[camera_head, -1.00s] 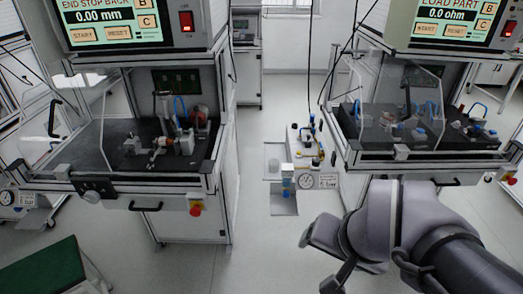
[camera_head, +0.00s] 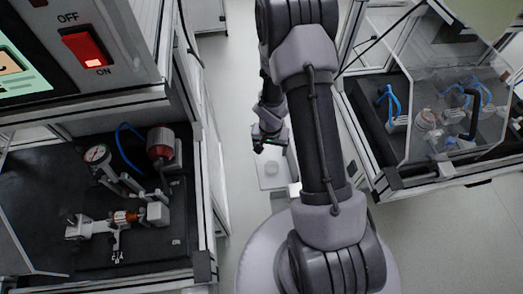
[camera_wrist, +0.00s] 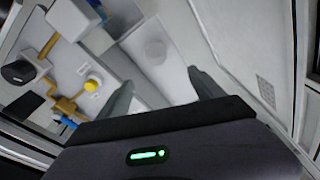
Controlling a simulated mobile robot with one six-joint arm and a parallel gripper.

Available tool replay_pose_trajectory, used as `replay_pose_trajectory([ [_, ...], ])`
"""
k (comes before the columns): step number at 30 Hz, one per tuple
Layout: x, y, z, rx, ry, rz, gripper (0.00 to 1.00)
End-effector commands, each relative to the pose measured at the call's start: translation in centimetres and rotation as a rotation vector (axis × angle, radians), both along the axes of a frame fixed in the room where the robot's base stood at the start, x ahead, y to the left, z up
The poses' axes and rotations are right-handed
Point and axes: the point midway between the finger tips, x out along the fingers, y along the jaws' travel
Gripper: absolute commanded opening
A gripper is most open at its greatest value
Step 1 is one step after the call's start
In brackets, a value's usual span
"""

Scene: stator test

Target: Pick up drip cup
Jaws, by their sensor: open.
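A small pale, translucent round cup, which looks like the drip cup (camera_head: 271,168), sits on a small white shelf (camera_head: 265,183) in the head view. In the wrist view the cup (camera_wrist: 155,50) appears ahead of the fingertips, roughly in line with the space between them. My gripper (camera_head: 268,143) is above and just behind the cup in the head view. In the wrist view its two grey fingers (camera_wrist: 162,88) are spread apart with nothing between them. The fingers do not appear to touch the cup.
In the wrist view a pale panel with brass fittings (camera_wrist: 65,104), a yellow knob (camera_wrist: 92,85) and a black knob (camera_wrist: 18,72) is close on the left. A white wall (camera_wrist: 245,45) is on the right. Test benches flank the aisle, left (camera_head: 40,170) and right (camera_head: 375,125).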

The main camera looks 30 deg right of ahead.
Motion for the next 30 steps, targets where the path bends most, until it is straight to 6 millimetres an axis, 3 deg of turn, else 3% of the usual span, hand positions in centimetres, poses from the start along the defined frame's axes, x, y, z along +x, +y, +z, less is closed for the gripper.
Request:
replay_pose_trajectory([
  [1, 0.0, -0.1, -2.3, 0.0, 0.002, 0.0, 0.77],
  [6, 0.5, -0.5, -7.7, 0.001, 0.001, 0.0, 0.77],
  [9, 0.7, -0.7, -9.9, 0.0, 0.001, 0.0, 0.77],
  [14, 0.9, -0.9, -11.5, -0.001, 0.001, 0.0, 0.77],
  [18, 0.6, -1.2, -14.7, -0.001, 0.001, 0.0, 0.77],
  [22, 0.8, -1.3, -16.2, 0.0, 0.001, 0.0, 0.77],
  [29, 0.8, -1.4, -16.0, 0.0, 0.0, 0.0, 0.77],
  [30, 0.8, -1.4, -16.0, 0.0, 0.0, 0.0, 0.71],
])
